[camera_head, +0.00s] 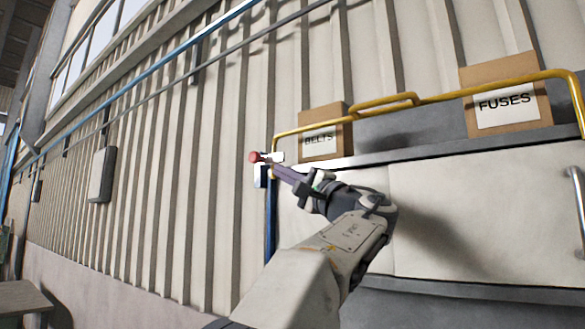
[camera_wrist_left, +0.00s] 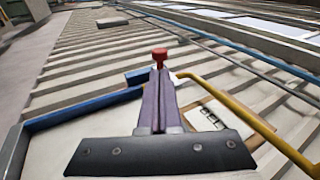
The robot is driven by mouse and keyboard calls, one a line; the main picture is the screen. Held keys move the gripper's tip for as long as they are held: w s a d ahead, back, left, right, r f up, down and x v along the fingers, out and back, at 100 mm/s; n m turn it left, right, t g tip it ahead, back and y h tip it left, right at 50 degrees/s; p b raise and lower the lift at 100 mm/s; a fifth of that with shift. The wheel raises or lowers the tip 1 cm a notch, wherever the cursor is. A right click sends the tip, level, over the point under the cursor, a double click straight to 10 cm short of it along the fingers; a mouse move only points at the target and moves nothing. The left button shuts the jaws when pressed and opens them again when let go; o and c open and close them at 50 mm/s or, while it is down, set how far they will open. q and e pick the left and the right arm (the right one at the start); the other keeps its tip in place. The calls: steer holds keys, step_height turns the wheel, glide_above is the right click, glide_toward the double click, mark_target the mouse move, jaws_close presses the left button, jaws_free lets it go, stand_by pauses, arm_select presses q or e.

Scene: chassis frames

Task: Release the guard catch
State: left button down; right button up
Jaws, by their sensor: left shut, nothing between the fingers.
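The catch shows as a red knob (camera_head: 255,157) with a pale metal piece, at the left end of the yellow guard rail (camera_head: 440,95). In the left wrist view the red knob (camera_wrist_left: 159,52) stands straight beyond my fingertips. My left gripper (camera_head: 277,169) is shut and empty, its purple fingers pointing at the knob from the right. The fingers also show closed together in the left wrist view (camera_wrist_left: 160,74). I cannot tell whether the tips touch the knob. The fingers hide part of the catch's mount. My right gripper is in neither view.
Behind the rail, a BELTS box (camera_head: 325,150) and a FUSES box (camera_head: 503,114) stand on the white cabinet (camera_head: 480,190). A blue post (camera_head: 270,222) runs down the cabinet's left edge. A grey wall box (camera_head: 102,175) hangs on the ribbed wall, left.

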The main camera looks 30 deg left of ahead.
mark_target(257, 160)
arm_select(q)
steer(key=p+x, duration=0.2)
steer(key=x, duration=0.3)
steer(key=shift+r+p, duration=0.25)
steer(key=shift+p, duration=0.15)
steer(key=shift+w+a+r+p, duration=0.15)
steer(key=shift+a+p, duration=0.3)
steer(key=shift+a, duration=0.3)
steer(key=a, duration=0.6)
steer(key=shift+w+a+b, duration=0.2)
steer(key=shift+b, duration=0.15)
steer(key=shift+r, duration=0.1)
